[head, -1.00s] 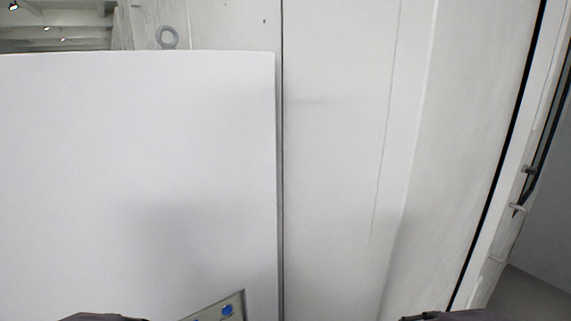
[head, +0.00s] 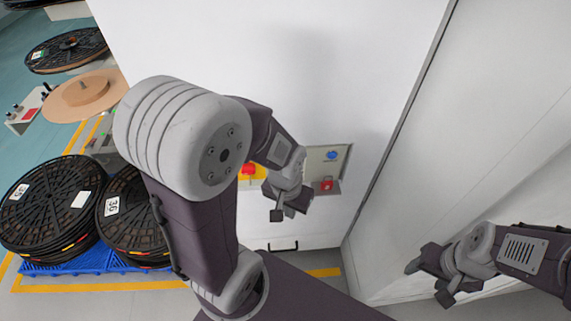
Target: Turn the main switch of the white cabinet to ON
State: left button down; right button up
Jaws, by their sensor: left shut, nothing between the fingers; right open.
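The white cabinet (head: 330,60) fills the upper middle of the head view. Low on its front is a red knob on a yellow plate (head: 248,170), which looks like the main switch. My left arm partly covers it, and its ON or OFF position cannot be read. A grey panel (head: 316,160) with a blue round sign and a small red part (head: 326,185) is just to its right. My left gripper (head: 288,209) is shut and empty, in front of the cabinet, below and right of the knob. My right gripper (head: 429,281) is open and empty at the lower right.
Black cable reels (head: 45,205) stand on a blue pallet (head: 95,263) at the left. Further reels (head: 68,50) and a small box with a red part (head: 28,108) are behind. A pale wall (head: 490,120) closes off the right. Yellow lines mark the floor.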

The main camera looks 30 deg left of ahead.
aim_at(249, 169)
jog(key=k+j+u, duration=0.1)
jog(key=u, duration=0.3)
jog(key=j+u, duration=0.15)
jog(key=u, duration=0.2)
jog(key=k+j+u, duration=0.1)
jog(key=u, duration=0.3)
